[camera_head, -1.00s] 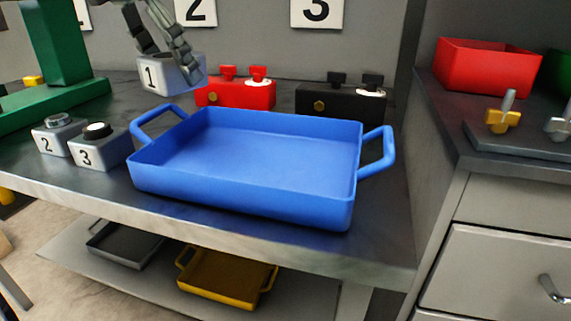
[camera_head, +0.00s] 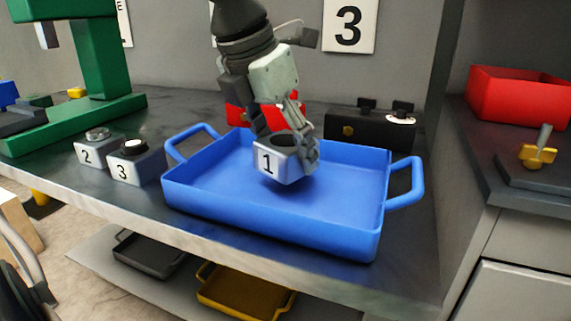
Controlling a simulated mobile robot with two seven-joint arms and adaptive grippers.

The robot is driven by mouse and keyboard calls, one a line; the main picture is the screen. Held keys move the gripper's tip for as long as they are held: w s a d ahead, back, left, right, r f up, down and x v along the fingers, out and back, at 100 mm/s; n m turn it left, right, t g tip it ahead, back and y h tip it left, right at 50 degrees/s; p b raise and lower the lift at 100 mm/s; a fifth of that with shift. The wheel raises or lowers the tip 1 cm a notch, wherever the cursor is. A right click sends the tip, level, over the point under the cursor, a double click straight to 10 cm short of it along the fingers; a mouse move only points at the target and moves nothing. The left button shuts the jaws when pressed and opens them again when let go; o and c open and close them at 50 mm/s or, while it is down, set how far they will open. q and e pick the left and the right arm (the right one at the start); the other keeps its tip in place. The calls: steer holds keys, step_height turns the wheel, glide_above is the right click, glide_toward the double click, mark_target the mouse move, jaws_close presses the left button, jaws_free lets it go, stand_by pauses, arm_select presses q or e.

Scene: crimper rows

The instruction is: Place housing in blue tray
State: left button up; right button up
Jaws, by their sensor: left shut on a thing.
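The housing (camera_head: 268,162) is a light grey block marked 1 with a round opening in its top. My left gripper (camera_head: 287,146) is shut on it, with fingers at its sides. The blue tray stands on the bench with a handle at each end. My right gripper is not in view.
Two blocks, marked 2 (camera_head: 96,152) and 3 (camera_head: 135,165), stand left of the tray. A red box (camera_head: 238,114) and a black box (camera_head: 350,131) stand behind it. A green press (camera_head: 101,60) is at the left, a red bin (camera_head: 518,97) at the right.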

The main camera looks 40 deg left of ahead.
arm_select(q)
step_height(320, 180, down, 2)
steer(key=shift+f, duration=0.45)
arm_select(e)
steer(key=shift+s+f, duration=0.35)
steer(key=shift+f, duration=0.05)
arm_select(q)
steer(key=shift+f, duration=0.1)
steer(key=o, duration=1.6)
steer(key=shift+f, duration=0.1)
steer(key=shift+o, duration=1.2)
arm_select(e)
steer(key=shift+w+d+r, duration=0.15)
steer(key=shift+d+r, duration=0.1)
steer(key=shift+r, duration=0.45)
